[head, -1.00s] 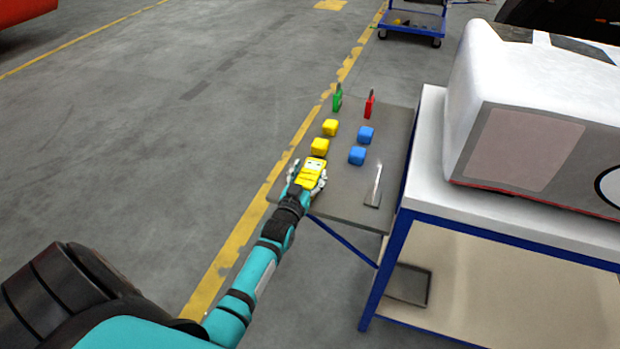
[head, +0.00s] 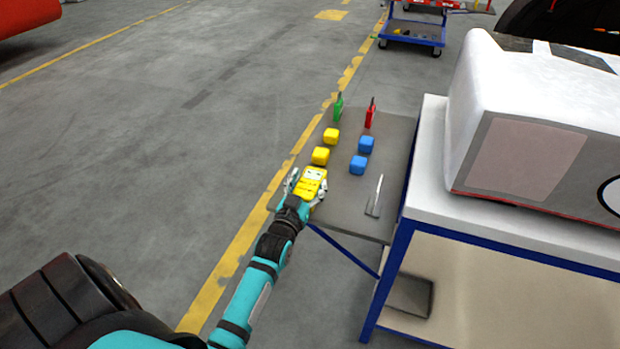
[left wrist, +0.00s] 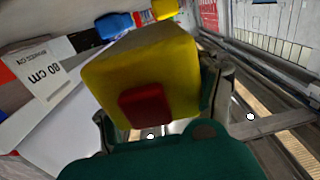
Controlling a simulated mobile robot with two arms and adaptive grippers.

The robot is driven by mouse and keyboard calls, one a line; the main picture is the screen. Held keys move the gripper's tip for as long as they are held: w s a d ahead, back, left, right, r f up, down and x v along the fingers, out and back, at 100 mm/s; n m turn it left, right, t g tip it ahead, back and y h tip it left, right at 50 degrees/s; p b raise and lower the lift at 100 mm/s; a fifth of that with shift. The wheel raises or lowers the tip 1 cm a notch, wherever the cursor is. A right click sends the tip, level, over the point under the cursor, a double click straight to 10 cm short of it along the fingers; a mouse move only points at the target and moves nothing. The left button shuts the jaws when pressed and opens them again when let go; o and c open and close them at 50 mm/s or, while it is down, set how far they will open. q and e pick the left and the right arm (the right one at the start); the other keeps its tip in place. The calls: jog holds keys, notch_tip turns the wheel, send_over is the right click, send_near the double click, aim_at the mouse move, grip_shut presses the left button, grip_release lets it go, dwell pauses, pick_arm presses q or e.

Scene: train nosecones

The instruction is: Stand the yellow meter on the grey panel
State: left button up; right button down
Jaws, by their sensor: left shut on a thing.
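The yellow meter (head: 312,181) is between the fingers of my left gripper (head: 307,187), which is shut on it. In the head view it shows over the near left part of the grey panel (head: 393,145); I cannot tell whether it touches the panel. In the left wrist view the meter (left wrist: 150,70) is a large yellow body with a red square, between the fingers of my left gripper (left wrist: 160,108), and it hides much behind it. My right gripper is not in view.
Two yellow blocks (head: 320,156), two blue blocks (head: 358,165), a green item (head: 338,107), a red item (head: 370,113) and a thin silver item (head: 375,195) are on the panel. A blue-framed white workbench (head: 440,160) with a large white nosecone (head: 520,120) stands at the right.

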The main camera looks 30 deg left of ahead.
pick_arm(q)
jog(key=s+d, duration=0.2)
jog(key=s, duration=0.1)
jog(key=s+d+r, duration=0.1)
jog(key=s, duration=0.3)
jog(key=s+d+b, duration=0.1)
jog(key=s+d, duration=0.1)
jog(key=s, duration=0.1)
jog(key=shift+s+d+r, duration=0.3)
jog(key=shift+d, duration=0.05)
jog(key=s+d+r+m+h, duration=0.1)
jog(key=s+d+r, duration=0.1)
jog(key=s+d, duration=0.1)
jog(key=s+d+r+m+h, duration=0.1)
jog(key=s+d+r+h, duration=0.1)
jog(key=s+d, duration=0.1)
jog(key=s+d+r+h, duration=0.1)
jog(key=s+d, duration=0.2)
jog(key=d, duration=0.2)
jog(key=shift+r+m+t, duration=0.3)
jog(key=shift+r+m, duration=0.1)
jog(key=shift+c, duration=0.2)
jog(key=w+a+f+n+y, duration=0.2)
jog(key=w+a+f+y, duration=0.2)
jog(key=w+a, duration=0.5)
jog(key=shift+a+f+n, duration=0.4)
jog(key=shift+a+f, duration=0.5)
jog(key=shift+a, duration=0.1)
